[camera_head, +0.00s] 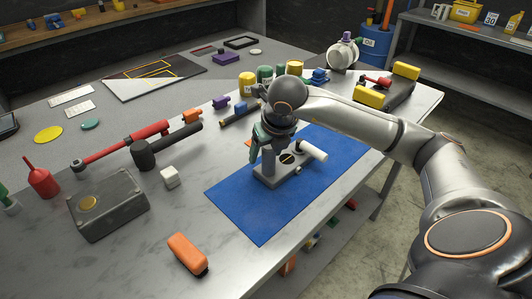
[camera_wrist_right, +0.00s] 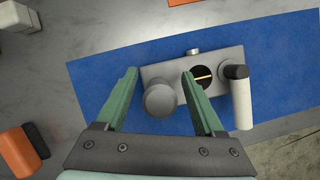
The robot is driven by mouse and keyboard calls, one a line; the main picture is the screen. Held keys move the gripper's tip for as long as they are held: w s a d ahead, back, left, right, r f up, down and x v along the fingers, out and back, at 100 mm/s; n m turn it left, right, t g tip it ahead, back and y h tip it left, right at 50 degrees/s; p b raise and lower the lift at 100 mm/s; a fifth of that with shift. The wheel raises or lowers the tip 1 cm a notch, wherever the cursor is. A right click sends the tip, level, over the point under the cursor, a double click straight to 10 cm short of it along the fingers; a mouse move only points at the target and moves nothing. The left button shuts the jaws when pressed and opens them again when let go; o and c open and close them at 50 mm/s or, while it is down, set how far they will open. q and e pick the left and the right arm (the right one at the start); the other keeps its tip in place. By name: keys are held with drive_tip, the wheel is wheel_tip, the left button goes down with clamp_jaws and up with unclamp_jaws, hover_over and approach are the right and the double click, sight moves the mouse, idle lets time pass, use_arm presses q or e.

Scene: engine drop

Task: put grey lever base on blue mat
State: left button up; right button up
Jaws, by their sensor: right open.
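The grey lever base (camera_head: 276,178) lies on the blue mat (camera_head: 240,215), with a round grey post, a dark disc with a yellow line and a white lever handle (camera_head: 313,151) at its right end. In the right wrist view the lever base (camera_wrist_right: 213,66) rests on the blue mat (camera_wrist_right: 92,75). My right gripper (camera_head: 262,155) is just above it. In the wrist view its green fingers (camera_wrist_right: 163,75) are open, spread either side of the round post (camera_wrist_right: 159,101). Whether the fingers touch the base is unclear. My left gripper is not in view.
A white cube (camera_head: 170,178), a dark grey box (camera_head: 107,204) and an orange block (camera_head: 188,254) are left of the mat. A red and black tool (camera_head: 130,143) lies behind the cube. The mat's front left part is clear.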

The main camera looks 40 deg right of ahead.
drive_tip(key=v, duration=1.1)
drive_tip(key=shift+s, duration=0.2)
